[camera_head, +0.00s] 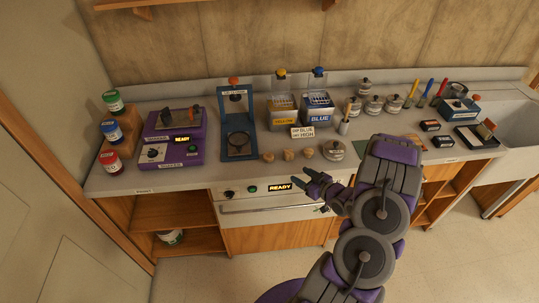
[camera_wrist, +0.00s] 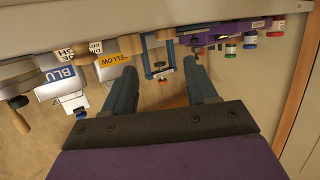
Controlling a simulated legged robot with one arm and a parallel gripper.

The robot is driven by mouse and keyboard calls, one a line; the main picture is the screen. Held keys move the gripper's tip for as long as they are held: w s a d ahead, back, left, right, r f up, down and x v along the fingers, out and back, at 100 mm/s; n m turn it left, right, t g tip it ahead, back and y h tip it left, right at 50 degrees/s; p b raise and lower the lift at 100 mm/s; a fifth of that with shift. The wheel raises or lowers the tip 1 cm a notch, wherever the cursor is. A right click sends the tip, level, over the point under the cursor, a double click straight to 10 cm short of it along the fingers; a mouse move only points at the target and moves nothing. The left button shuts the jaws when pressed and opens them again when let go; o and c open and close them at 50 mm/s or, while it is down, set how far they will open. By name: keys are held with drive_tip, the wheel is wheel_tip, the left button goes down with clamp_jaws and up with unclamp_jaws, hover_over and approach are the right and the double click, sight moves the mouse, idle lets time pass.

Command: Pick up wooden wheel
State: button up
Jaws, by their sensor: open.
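Three small round pale wooden pieces lie in a row at the front edge of the counter in the head view: a left one (camera_head: 268,156), a middle one (camera_head: 288,155) and a right one (camera_head: 308,153). I cannot tell for sure which is the wooden wheel. My gripper (camera_head: 303,179) is in front of the counter edge, below and apart from the right pieces. In the wrist view my gripper (camera_wrist: 160,83) shows two fingers spread wide, with nothing held between them. The wrist picture looks upside down.
A blue press stand (camera_head: 239,125) is behind the wooden pieces. A round grey-lidded container (camera_head: 333,150) sits to their right. A purple machine (camera_head: 172,140) is left, with red (camera_head: 112,163), blue and green jars beyond. Yellow (camera_head: 283,103) and blue (camera_head: 317,106) dispensers stand behind.

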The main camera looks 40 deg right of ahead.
approach(272, 159)
drive_tip(key=shift+t, duration=0.4)
drive_tip(key=w, duration=0.1)
drive_tip(key=w+f, duration=0.1)
drive_tip(key=w, duration=0.1)
drive_tip(key=w+b, duration=0.1)
drive_tip(key=shift+w+d+f, duration=0.2)
drive_tip(key=shift+d+f, duration=0.1)
drive_tip(key=shift+d, duration=0.05)
drive_tip(key=shift+w+a, duration=0.3)
drive_tip(key=shift+a, duration=0.05)
drive_tip(key=w, duration=0.4)
drive_tip(key=shift+a+f+b, duration=0.35)
drive_tip(key=shift+a+f, duration=0.05)
drive_tip(key=shift+w+d+f, duration=0.1)
drive_tip(key=shift+w+d, duration=0.1)
drive_tip(key=shift+w, duration=0.15)
drive_tip(key=shift+d, duration=0.35)
drive_tip(key=shift+a, duration=0.4)
drive_tip(key=c, duration=0.7)
